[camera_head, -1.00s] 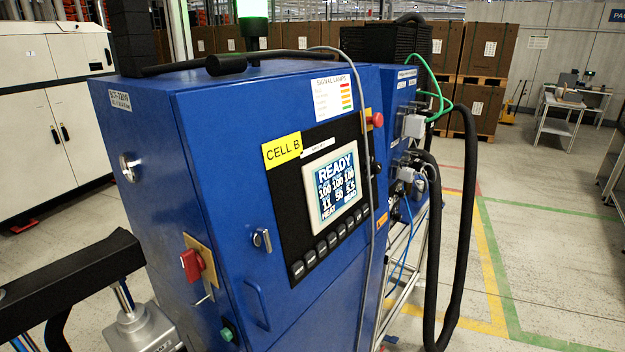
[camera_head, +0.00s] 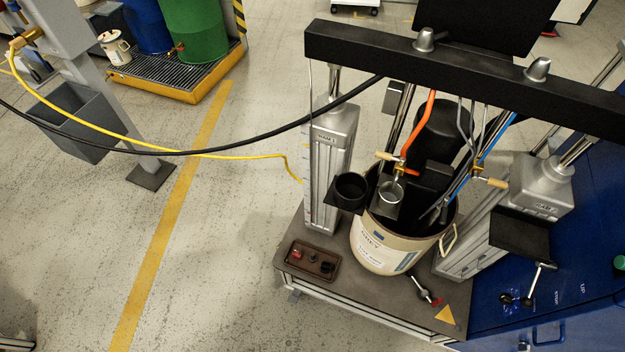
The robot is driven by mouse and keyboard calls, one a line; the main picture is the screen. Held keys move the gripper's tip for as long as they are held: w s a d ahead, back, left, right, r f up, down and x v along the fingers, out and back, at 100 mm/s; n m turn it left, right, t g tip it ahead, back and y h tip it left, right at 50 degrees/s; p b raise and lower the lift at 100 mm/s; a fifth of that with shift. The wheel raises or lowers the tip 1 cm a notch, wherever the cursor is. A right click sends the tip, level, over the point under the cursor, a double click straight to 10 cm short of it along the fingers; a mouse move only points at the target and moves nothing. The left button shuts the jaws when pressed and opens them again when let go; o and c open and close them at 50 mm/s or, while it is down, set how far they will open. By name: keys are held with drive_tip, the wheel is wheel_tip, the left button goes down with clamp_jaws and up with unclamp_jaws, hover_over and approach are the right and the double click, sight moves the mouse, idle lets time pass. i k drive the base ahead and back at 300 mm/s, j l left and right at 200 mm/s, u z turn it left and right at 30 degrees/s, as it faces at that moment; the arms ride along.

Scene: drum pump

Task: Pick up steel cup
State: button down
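A small steel cup (camera_head: 389,196) appears in the middle right of the head view, at the mouth of a cream drum (camera_head: 377,246) under a black crossbar. It is close below a valve with a wooden handle (camera_head: 386,156) on an orange hose. I cannot tell what supports the cup. A round black holder (camera_head: 350,188) is just to its left, fixed near the left silver column, and looks empty. My gripper is not in view.
The black crossbar (camera_head: 450,65) spans above the drum, between two silver columns. A brown tray (camera_head: 313,261) with small parts lies on the platform. A black hose and yellow cable (camera_head: 220,155) hang across the left. Open floor lies left of the platform.

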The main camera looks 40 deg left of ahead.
sight(388, 198)
drive_tip(key=u, duration=0.6)
drive_tip(key=i+j+u, duration=0.15)
drive_tip(key=u, duration=0.3)
drive_tip(key=i+j+u, duration=0.1)
drive_tip(key=i+u, duration=0.2)
drive_tip(key=u, duration=0.15)
